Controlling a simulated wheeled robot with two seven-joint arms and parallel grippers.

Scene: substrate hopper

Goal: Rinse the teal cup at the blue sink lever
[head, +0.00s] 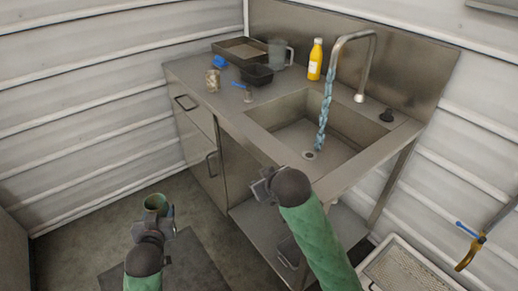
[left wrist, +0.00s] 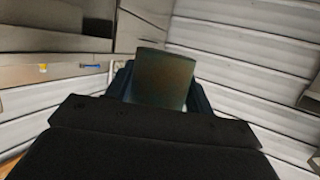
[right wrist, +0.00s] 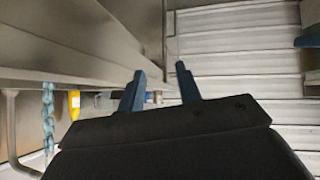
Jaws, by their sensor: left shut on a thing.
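The teal cup (head: 156,202) is held upright by my left gripper (head: 158,219), off to the left of the sink and above the floor. In the left wrist view the cup (left wrist: 163,78) sits between the two fingers and looks dark. A blue lever (head: 241,85) stands on the counter left of the basin. The sink (head: 290,120) has a curved metal faucet (head: 372,60). A bluish stream of water (head: 325,115) runs from its spout down to near the drain. My right gripper (head: 262,188) is at the counter's front edge, its fingers apart and empty in the right wrist view (right wrist: 161,72).
At the back of the counter are a tray (head: 245,50), a dark container (head: 257,75), a clear pitcher (head: 280,53), a yellow bottle (head: 316,60) and a blue item (head: 219,61). A patterned jar (head: 213,80) stands near the lever. A yellow fitting with a blue handle (head: 468,229) is at the right wall.

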